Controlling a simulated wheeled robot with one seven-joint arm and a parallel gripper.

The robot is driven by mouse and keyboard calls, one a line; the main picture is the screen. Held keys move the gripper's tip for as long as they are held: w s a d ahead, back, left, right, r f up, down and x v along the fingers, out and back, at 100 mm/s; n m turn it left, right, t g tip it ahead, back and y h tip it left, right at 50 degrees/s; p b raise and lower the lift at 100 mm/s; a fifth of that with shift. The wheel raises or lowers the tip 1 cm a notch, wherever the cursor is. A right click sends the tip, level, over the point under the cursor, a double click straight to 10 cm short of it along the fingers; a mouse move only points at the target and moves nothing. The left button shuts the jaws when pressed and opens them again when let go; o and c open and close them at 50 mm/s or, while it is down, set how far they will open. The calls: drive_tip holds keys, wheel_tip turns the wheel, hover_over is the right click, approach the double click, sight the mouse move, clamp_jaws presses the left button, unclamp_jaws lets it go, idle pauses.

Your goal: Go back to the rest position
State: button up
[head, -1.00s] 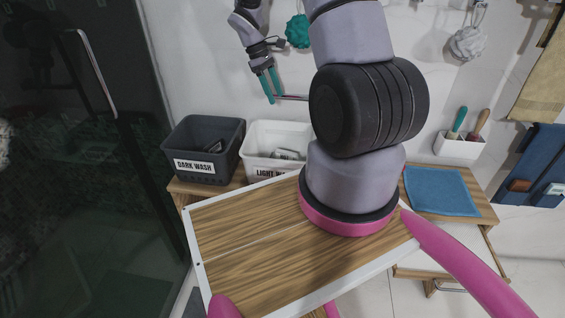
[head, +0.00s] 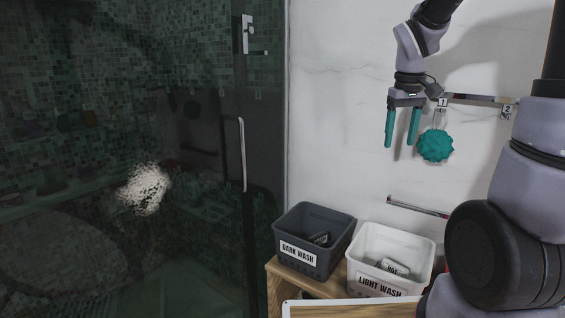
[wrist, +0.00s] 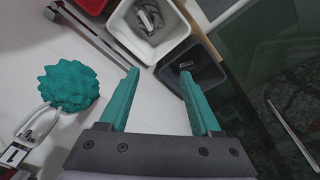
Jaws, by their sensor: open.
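My gripper (head: 402,128) hangs in the air in front of the white wall, its teal fingers pointing down and spread apart with nothing between them. It is above the bins and to the left of the teal bath puff in the head view. In the wrist view my gripper (wrist: 158,100) also shows its two teal fingers apart and empty. My large arm joints fill the right side of the head view.
A teal puff (head: 435,146) hangs below a rail marked 1 and 2. A dark bin (head: 291,256) labelled DARK WASH and a white bin (head: 407,245) labelled LIGHT WASH stand on a wooden top. A glass shower door (head: 262,180) stands left. A lower bar (head: 418,207) juts nearby.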

drive_tip(key=s+a+r+m+t+y, duration=0.1)
drive_tip(key=s+a+r+m+t, duration=0.1)
drive_tip(key=s+r, duration=0.3)
drive_tip(key=s+a+r+m+t+y, duration=0.1)
drive_tip(key=s+a+r+m+t, duration=0.2)
drive_tip(key=s, duration=0.6)
drive_tip(key=shift+r+m+y, duration=0.3)
drive_tip(key=shift+r, duration=0.6)
